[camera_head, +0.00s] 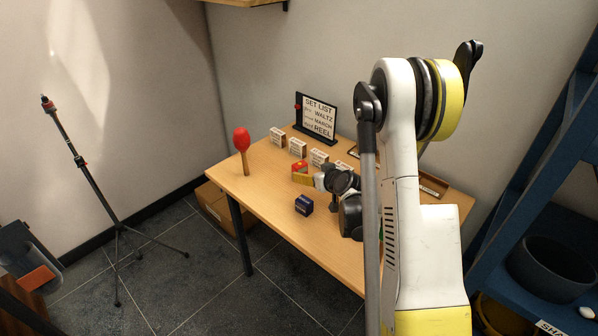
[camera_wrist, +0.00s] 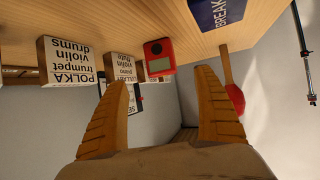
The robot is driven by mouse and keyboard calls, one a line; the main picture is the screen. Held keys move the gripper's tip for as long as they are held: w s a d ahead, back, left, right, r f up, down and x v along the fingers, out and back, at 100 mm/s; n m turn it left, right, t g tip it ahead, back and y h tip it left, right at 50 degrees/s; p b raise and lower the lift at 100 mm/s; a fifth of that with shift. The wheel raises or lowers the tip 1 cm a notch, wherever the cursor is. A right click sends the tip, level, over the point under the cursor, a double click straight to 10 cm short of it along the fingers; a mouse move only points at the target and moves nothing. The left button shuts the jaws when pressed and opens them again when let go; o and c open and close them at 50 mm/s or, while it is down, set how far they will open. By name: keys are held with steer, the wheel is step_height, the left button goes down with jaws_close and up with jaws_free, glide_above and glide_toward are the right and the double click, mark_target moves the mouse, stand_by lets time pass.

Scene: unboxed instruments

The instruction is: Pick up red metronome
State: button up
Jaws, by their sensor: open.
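The red metronome (camera_wrist: 158,57) is a small red block with a grey display. In the wrist view, which shows the table upside down, it rests on the table between and beyond my fingertips. In the head view the red metronome (camera_head: 299,166) is small and partly hidden behind my yellow finger. My gripper (camera_wrist: 163,78) is open and empty, with its two orange fingers spread on either side of the metronome in the picture. In the head view my gripper (camera_head: 304,179) is low over the table; its second finger cannot be made out there.
White lettered cards stand near the metronome, including a POLKA block (camera_wrist: 68,60). A blue box (camera_head: 304,205) stands in front, and a red maraca (camera_head: 242,140) stands upright at the left. A set list sign (camera_head: 318,117) stands at the back. The table's front left (camera_head: 262,196) is clear.

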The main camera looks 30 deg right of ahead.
mark_target(302, 168)
steer(key=b+x, duration=0.3)
steer(key=x, duration=0.6)
steer(key=shift+a+r+b, duration=0.15)
steer(key=shift+b, duration=0.2)
steer(key=shift+w, duration=0.3)
steer(key=c, duration=1.4)
